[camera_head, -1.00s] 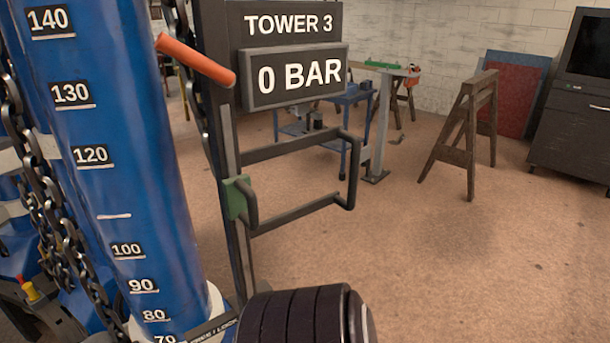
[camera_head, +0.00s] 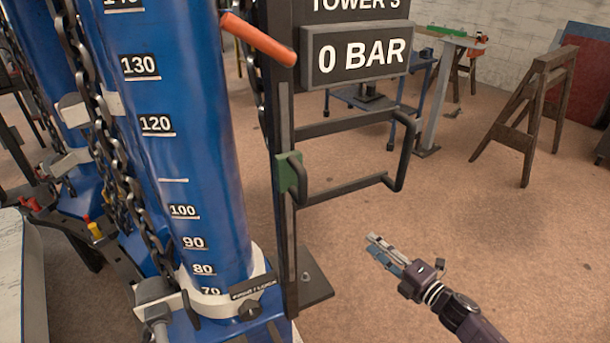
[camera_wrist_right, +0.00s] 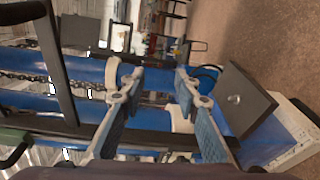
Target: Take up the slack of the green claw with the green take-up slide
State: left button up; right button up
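The green take-up slide (camera_head: 290,172) is a small green block with a dark loop handle, on the upright dark rail of the Tower 3 post. In the right wrist view a green part (camera_wrist_right: 12,137) shows at the left edge, beside a dark handle. My right gripper (camera_head: 378,248) is right of and below the slide, apart from it. In the wrist view its two fingers (camera_wrist_right: 153,82) are spread with nothing held between them. I cannot make out the green claw; chains (camera_head: 100,130) hang beside the blue cylinder. My left gripper is not in view.
A blue cylinder (camera_head: 185,130) with a number scale stands left of the post. An orange handle (camera_head: 258,38) juts out above the slide. A dark bar frame (camera_head: 350,190) sticks out right of the slide. A wooden trestle (camera_head: 530,120) stands farther right; floor between is free.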

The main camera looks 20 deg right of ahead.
aim_at(303, 201)
jog(key=s+a+r+n+g+y+p, duration=0.15)
jog(key=a+r+n+y, duration=0.35)
jog(key=r+n, duration=0.6)
jog(key=s+a+r+n+g+y, duration=0.2)
jog(key=a+r+n+y, duration=0.4)
jog(key=r, duration=0.9)
jog(key=s+a+r+n+g+p, duration=0.1)
jog(key=s+a+r+n+g, duration=0.35)
jog(key=n, duration=0.45)
jog(key=shift+g, duration=0.3)
jog(key=p+x, duration=0.1)
jog(key=x, duration=0.1)
jog(key=p+x, duration=0.1)
jog(key=x, duration=0.2)
jog(key=p+x, duration=0.2)
jog(key=shift+s+a+r, duration=0.25)
jog(key=shift+a, duration=0.05)
grip_shut()
